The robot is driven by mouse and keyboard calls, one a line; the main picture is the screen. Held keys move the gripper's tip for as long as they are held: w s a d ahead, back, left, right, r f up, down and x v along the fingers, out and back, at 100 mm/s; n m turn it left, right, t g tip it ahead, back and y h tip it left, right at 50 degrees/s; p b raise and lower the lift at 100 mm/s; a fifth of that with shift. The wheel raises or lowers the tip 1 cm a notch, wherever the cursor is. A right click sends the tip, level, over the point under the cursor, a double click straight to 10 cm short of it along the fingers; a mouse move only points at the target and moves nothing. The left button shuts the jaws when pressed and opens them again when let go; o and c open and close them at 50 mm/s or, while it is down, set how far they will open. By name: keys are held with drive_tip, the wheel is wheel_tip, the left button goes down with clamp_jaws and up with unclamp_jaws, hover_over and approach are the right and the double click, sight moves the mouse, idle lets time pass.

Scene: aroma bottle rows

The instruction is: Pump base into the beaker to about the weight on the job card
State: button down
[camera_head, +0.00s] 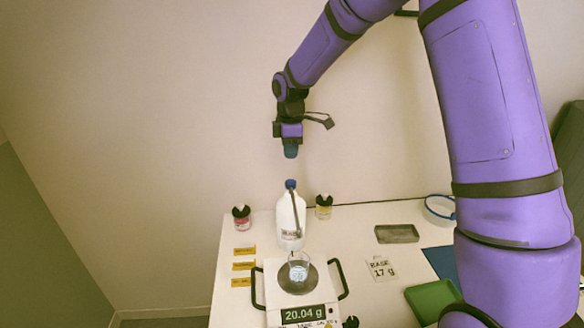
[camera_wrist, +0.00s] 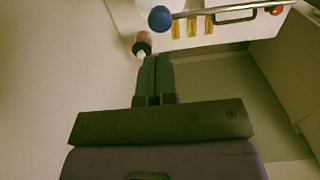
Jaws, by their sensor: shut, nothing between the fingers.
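A white jug (camera_head: 289,222) with a blue pump head (camera_head: 291,184) stands on the table behind the scale. The pump's long spout leads down towards a clear glass beaker (camera_head: 299,270) on the round pan of the scale (camera_head: 297,290). The display (camera_head: 304,314) reads 20.04 g. The job card (camera_head: 379,269) reads "BASE 17 g". My gripper (camera_head: 291,152) is shut and empty, above the pump head and apart from it. In the wrist view my shut fingers (camera_wrist: 154,75) point towards the table, and the blue pump head (camera_wrist: 160,18) and spout lie beyond them.
Small black-topped bottles stand left (camera_head: 241,218) and right (camera_head: 324,206) of the jug. Yellow labels (camera_head: 244,266) lie at left. A grey tray (camera_head: 397,233), blue-rimmed roll (camera_head: 440,208) and green tray (camera_head: 433,300) are at right. Black handles (camera_head: 342,280) flank the scale.

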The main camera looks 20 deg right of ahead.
drive_tip(key=shift+r, duration=2.15)
drive_tip(key=s+d+r+m+t, duration=0.1)
drive_tip(key=s+d+r+m, duration=0.25)
drive_tip(key=s+r, duration=0.45)
drive_tip(key=s+d+r+m+t, duration=0.2)
drive_tip(key=s+r+m, duration=0.2)
drive_tip(key=s+r, duration=0.45)
drive_tip(key=s+d+f+m+t, duration=0.1)
drive_tip(key=s+m, duration=0.7)
drive_tip(key=s, duration=1.3)
drive_tip(key=shift+d+f+t, duration=0.15)
drive_tip(key=shift+d+t, duration=0.45)
drive_tip(key=shift+d, duration=0.5)
